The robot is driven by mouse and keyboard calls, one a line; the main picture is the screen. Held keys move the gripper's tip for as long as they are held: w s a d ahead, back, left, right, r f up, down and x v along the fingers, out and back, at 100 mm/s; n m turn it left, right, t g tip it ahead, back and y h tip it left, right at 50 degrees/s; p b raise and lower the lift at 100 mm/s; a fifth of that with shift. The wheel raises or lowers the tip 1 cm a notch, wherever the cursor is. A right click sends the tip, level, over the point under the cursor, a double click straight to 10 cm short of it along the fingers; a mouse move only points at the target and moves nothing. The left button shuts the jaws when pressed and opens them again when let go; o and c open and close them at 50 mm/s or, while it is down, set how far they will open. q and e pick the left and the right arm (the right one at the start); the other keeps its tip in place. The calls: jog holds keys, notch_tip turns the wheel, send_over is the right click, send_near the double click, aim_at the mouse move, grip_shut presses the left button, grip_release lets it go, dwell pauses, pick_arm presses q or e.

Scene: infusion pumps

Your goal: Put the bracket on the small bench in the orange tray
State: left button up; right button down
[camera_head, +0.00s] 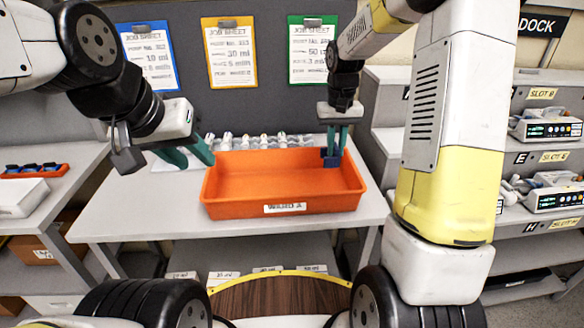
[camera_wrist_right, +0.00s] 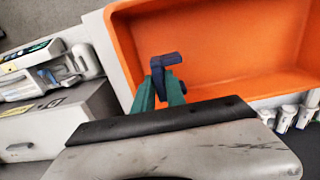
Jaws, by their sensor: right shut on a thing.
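The dark blue bracket (camera_head: 331,158) is held between the green fingers of my right gripper (camera_head: 337,150). It is at the right rear of the orange tray (camera_head: 225,206), over or just inside that corner. In the right wrist view the bracket (camera_wrist_right: 166,61) sticks out past the fingertips of the gripper (camera_wrist_right: 159,84), in front of the orange tray wall (camera_wrist_right: 120,40). I cannot tell whether it touches the tray. My left gripper (camera_head: 199,163) is open and empty beside the tray's left rear corner. The tray's visible floor is empty.
The tray stands on a grey table (camera_head: 130,218). A row of small white fittings (camera_head: 262,141) is behind it. Clipboards hang on the back panel. Infusion pumps (camera_head: 548,128) stand on shelves at the right.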

notch_tip(320, 180, down, 9)
jog(key=shift+f, duration=0.15)
jog(key=shift+f, duration=0.1)
dwell(0.3)
jog(key=c, duration=1.4)
grip_release()
jog(key=shift+o, duration=0.2)
notch_tip(320, 180, up, 12)
jog(key=s+r+t, duration=0.2)
jog(key=s+r, duration=0.7)
jog(key=s, duration=0.1)
jog(key=s+a+r+t+y, duration=0.1)
jog(key=s+t, duration=0.1)
jog(key=s, duration=0.5)
jog(key=s+a+r+t+y, duration=0.1)
jog(key=s+t, duration=0.1)
jog(key=s, duration=0.5)
jog(key=shift+s+r, duration=0.2)
jog(key=shift+r, duration=0.05)
